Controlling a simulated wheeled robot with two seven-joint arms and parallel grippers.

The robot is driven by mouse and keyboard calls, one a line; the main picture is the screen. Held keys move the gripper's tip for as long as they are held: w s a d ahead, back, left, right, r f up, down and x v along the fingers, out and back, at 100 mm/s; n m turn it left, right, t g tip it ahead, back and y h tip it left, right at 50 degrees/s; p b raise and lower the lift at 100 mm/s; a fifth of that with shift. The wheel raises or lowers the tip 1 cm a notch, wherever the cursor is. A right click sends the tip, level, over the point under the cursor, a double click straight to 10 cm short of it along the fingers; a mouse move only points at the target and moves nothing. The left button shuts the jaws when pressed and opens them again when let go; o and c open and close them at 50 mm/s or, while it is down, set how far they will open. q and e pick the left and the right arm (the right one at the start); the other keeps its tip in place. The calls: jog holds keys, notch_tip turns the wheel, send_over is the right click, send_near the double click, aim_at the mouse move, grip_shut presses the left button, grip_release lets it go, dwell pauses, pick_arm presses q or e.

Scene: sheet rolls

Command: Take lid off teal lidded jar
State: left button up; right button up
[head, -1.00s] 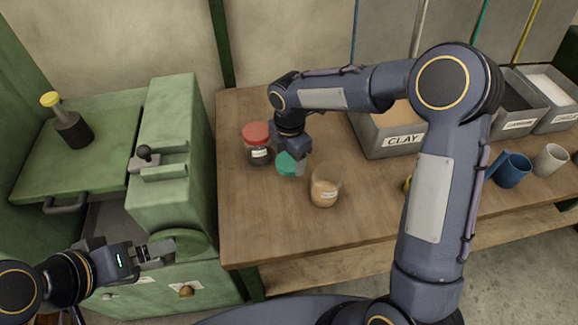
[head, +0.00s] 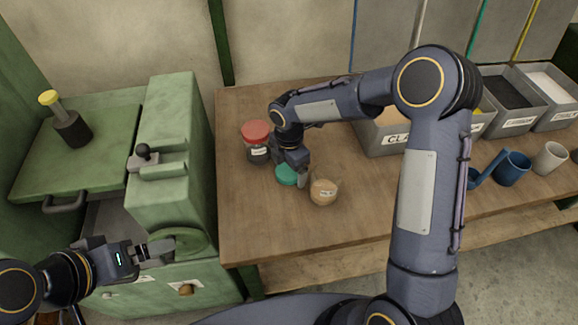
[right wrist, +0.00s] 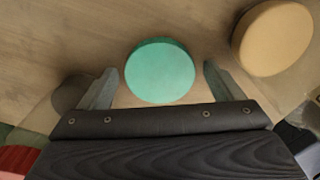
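The teal lid (head: 287,175) shows in the head view on the table, partly hidden by my right gripper (head: 292,170). In the right wrist view the lid (right wrist: 160,72) is a round teal disc between the two spread fingers, with a gap on each side. The jar body under it is hidden, so I cannot tell how the lid sits. My right gripper is open, low over the lid from above. My left gripper (head: 158,250) is over the green cabinet at the lower left, away from the jar; its finger gap is unclear.
A red-lidded jar (head: 256,133) stands close behind and left of the teal lid. A tan-topped jar (head: 323,190) stands close on its right. A grey box marked CLAY (head: 397,140) and a blue mug (head: 513,170) are further right. The front left of the wooden table (head: 250,225) is clear.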

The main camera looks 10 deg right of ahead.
aim_at(289, 170)
jog(key=shift+r, duration=0.1)
notch_tip(289, 170, up, 12)
jog(key=s+d+r+m+t, duration=0.1)
jog(key=s+d+r+m, duration=0.4)
jog(key=s+d+m+t+y, duration=0.2)
jog(key=s+d+m, duration=0.1)
jog(key=s+m, duration=0.7)
jog(key=s+d+m+t+y, duration=0.1)
jog(key=s+d+m+t, duration=0.1)
jog(key=s+m, duration=0.8)
jog(key=shift+s+d+f+t+y, duration=0.15)
jog(key=shift+s+d+t+y, duration=0.15)
jog(key=shift+s+d+y, duration=0.1)
